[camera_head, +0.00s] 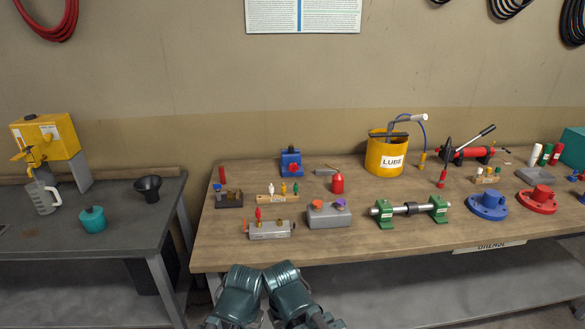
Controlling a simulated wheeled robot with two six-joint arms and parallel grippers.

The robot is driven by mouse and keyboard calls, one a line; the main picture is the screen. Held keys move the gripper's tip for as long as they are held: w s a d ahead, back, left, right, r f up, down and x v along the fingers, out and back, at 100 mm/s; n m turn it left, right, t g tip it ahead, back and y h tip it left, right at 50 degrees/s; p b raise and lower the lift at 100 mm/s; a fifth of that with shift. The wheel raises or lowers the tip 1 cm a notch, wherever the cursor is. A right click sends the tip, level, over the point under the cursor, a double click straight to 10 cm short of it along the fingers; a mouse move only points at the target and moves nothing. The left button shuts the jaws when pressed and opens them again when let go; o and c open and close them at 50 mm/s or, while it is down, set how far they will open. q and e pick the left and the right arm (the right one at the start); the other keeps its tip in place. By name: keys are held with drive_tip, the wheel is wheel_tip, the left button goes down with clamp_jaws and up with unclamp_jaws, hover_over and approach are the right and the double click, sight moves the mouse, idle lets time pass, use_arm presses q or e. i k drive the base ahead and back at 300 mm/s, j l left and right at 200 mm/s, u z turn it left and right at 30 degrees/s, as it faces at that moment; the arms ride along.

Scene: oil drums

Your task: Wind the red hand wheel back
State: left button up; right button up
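A small blue device (291,156) stands at the back of the wooden bench, left of its middle. A small red wheel-like part (293,168) is on its front and looks like the red hand wheel. How far it is turned is too small to tell. My two dark teal arms are folded together at the bottom middle, in front of the bench and well apart from the blue device. No gripper fingers can be made out in this view.
Close in front stand a grey block (270,230) with a red-topped fitting and a grey box (329,217) with orange and purple knobs. The bench's left front corner is bare.

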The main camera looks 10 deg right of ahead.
sight(294, 167)
drive_tip(key=l+u, duration=0.2)
drive_tip(key=u, duration=0.3)
drive_tip(key=l+u, duration=0.3)
drive_tip(key=u, duration=0.2)
drive_tip(key=l+u, duration=0.15)
drive_tip(key=l, duration=0.25)
drive_tip(key=k+l+u, duration=0.1)
drive_tip(key=l, duration=0.3)
drive_tip(key=k+l+u, duration=0.15)
drive_tip(key=l, duration=0.25)
drive_tip(key=l+u, duration=0.15)
drive_tip(key=l, duration=0.25)
drive_tip(key=k+l+u, duration=0.15)
drive_tip(key=l, duration=0.25)
